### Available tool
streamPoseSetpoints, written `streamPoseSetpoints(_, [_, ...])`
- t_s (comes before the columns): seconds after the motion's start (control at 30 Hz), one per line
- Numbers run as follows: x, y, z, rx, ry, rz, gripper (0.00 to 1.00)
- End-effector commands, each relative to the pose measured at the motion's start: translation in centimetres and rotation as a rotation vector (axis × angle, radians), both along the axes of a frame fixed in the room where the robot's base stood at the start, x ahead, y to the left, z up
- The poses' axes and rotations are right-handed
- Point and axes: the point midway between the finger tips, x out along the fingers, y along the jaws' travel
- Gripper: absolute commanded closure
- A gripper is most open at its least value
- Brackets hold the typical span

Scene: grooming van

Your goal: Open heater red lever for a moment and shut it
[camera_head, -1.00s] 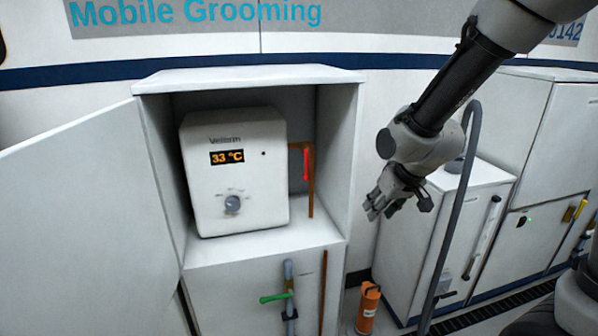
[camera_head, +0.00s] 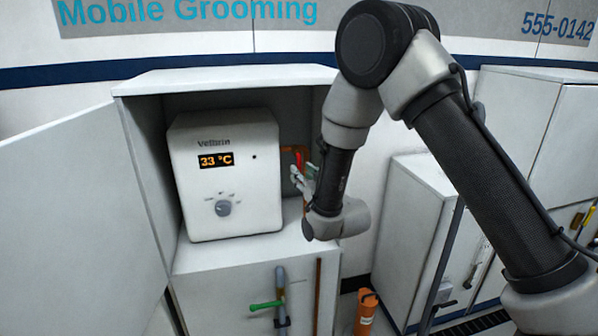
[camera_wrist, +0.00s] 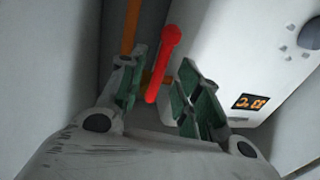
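The white heater (camera_head: 225,175), with a 33 °C display and a knob, stands inside an open cabinet. Its red lever (camera_head: 299,160) is to the right of the heater, by an orange-brown pipe, partly hidden by my gripper. In the wrist view the red lever (camera_wrist: 163,65) lies between my gripper's two green-padded fingers, with gaps on both sides. My gripper (camera_wrist: 158,92) is open and holds nothing. In the head view my gripper (camera_head: 303,178) reaches into the cabinet's right side at the lever. The heater (camera_wrist: 235,50) is close to the right finger.
The open cabinet door (camera_head: 75,195) stands at the left. The cabinet's side wall is close to the right of my gripper. Below are a green-handled valve (camera_head: 266,305) and an orange canister (camera_head: 366,312). An orange pipe (camera_wrist: 131,25) runs behind the lever.

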Motion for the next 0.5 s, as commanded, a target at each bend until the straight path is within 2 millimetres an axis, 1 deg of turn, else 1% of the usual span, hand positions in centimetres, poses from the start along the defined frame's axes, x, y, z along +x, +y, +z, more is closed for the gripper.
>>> streamPoseSetpoints(0.03, [0.8, 0.4, 0.0, 0.0, -0.001, -0.001, 0.66])
streamPoseSetpoints(0.1, [1.7, 0.8, 0.0, 0.0, -0.001, 0.0, 0.66])
streamPoseSetpoints(0.2, [2.5, 1.3, 0.0, 0.0, 0.0, 0.0, 0.66])
streamPoseSetpoints(0.3, [2.9, 1.5, 0.0, 0.0, 0.001, 0.0, 0.66])
streamPoseSetpoints(0.5, [3.0, 1.5, 0.0, -0.001, 0.002, 0.0, 0.66])
